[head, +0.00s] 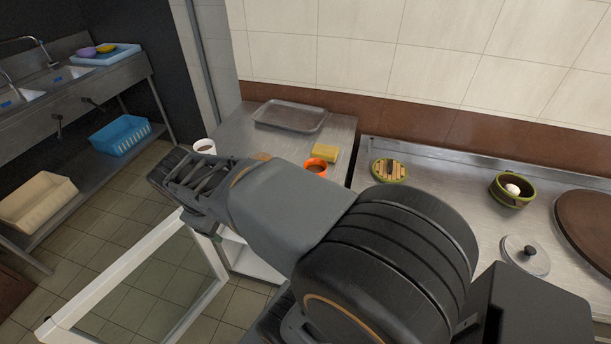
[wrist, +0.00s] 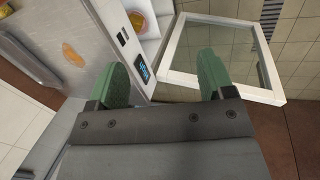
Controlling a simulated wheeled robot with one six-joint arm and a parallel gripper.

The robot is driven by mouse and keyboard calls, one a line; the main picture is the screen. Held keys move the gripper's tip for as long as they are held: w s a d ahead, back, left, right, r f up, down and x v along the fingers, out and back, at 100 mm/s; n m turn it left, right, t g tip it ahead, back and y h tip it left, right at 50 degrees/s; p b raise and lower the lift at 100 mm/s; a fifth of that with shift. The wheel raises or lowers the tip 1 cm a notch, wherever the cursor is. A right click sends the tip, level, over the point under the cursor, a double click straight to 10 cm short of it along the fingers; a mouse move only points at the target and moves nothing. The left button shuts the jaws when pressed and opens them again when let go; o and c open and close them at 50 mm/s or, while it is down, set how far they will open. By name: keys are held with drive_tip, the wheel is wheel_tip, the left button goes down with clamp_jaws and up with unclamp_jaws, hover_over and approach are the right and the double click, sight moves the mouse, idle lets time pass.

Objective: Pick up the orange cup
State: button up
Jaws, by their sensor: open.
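The orange cup (head: 316,168) stands upright on the steel counter in the head view, beside a yellow block. My arm passes just in front of it and may cover its lower edge. My gripper (head: 168,178) is left of the cup, past the counter's left end, beyond a white cup. In the wrist view my gripper (wrist: 163,79) shows two green fingertips spread wide with nothing between them. An orange patch (wrist: 73,54) shows on steel at the left there; I cannot tell whether it is a reflection.
The white cup (head: 205,147) stands at the counter's left edge. The yellow block (head: 324,152) and a metal tray (head: 290,116) lie behind the orange cup. A white-framed glass door (head: 140,285) hangs open below my gripper. A bowl (wrist: 138,20) sits inside the white appliance.

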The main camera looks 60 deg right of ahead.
drive_tip(key=o, duration=0.4)
drive_tip(key=d+n+g+h+b, duration=0.1)
drive_tip(key=d+g, duration=0.1)
drive_tip(key=d, duration=0.3)
drive_tip(key=d+f+n+g+h+b, duration=0.1)
drive_tip(key=d+g+h, duration=0.1)
drive_tip(key=d, duration=0.3)
drive_tip(key=d+f+n+g+h+b, duration=0.1)
drive_tip(key=d+g+h, duration=0.1)
drive_tip(key=d, duration=0.3)
drive_tip(key=shift+w+n+g, duration=0.15)
drive_tip(key=shift+n+g, duration=0.15)
drive_tip(key=shift+g, duration=0.1)
drive_tip(key=shift+o, duration=0.2)
drive_tip(key=n+g+h+b, duration=0.2)
drive_tip(key=n+g+h, duration=0.15)
drive_tip(key=g, duration=0.25)
approach(315, 175)
drive_tip(key=d+r, duration=0.4)
drive_tip(key=shift+m+g+h, duration=0.25)
drive_tip(key=shift+g+h, duration=0.05)
drive_tip(key=shift+h, duration=0.25)
drive_tip(key=f, duration=0.7)
drive_tip(key=shift+d+f+b, duration=0.1)
drive_tip(key=shift+d+b, duration=0.3)
drive_tip(key=shift+d+f, duration=0.15)
drive_tip(key=shift+f, duration=0.2)
drive_tip(key=shift+x, duration=3.7)
